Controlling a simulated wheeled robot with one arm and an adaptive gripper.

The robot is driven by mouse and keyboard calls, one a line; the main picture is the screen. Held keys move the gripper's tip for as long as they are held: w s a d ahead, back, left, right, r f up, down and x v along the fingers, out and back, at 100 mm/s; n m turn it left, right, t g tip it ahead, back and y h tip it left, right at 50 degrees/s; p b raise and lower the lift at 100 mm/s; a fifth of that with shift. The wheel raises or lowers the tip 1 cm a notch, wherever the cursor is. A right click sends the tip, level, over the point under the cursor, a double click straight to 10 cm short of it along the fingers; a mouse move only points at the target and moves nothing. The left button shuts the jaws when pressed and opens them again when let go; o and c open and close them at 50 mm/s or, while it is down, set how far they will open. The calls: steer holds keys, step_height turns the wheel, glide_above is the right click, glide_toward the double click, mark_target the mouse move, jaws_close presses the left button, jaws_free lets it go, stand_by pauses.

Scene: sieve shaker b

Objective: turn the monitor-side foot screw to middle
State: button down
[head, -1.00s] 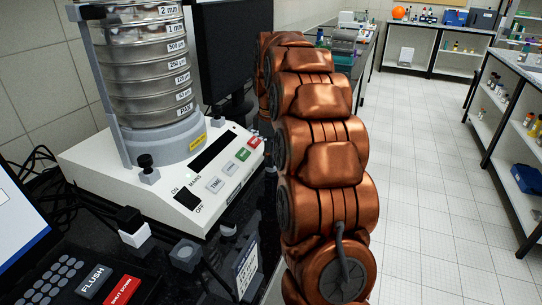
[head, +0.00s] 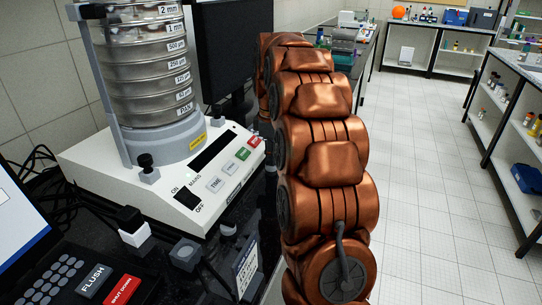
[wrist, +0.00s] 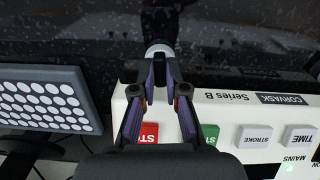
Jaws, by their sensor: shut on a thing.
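The sieve shaker (head: 150,180) stands on the black bench with its sieve stack on top and its button panel facing front right. In the wrist view its front edge carries the label "CORVASK Series B" (wrist: 240,98). The monitor-side foot screw (wrist: 160,50) shows there as a pale round piece beside the shaker's corner. My gripper (wrist: 160,66) is shut on it, with the fingertips at its sides. The fingers cover part of the screw, and I cannot tell its turn position. In the head view my arm hides this screw. The dark monitor (head: 234,50) stands behind the shaker.
Another foot screw (head: 228,230) shows under the shaker's near corner. A keypad with FLUSH and SHUT DOWN keys (head: 92,280) lies at the front left. In the wrist view a panel with white round dots (wrist: 48,98) lies left of my gripper. The floor at right is clear.

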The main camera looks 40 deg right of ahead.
steer(key=shift+m, duration=0.7)
steer(key=c, duration=1.2)
jaws_free()
steer(key=shift+r, duration=0.1)
steer(key=shift+r, duration=3.65)
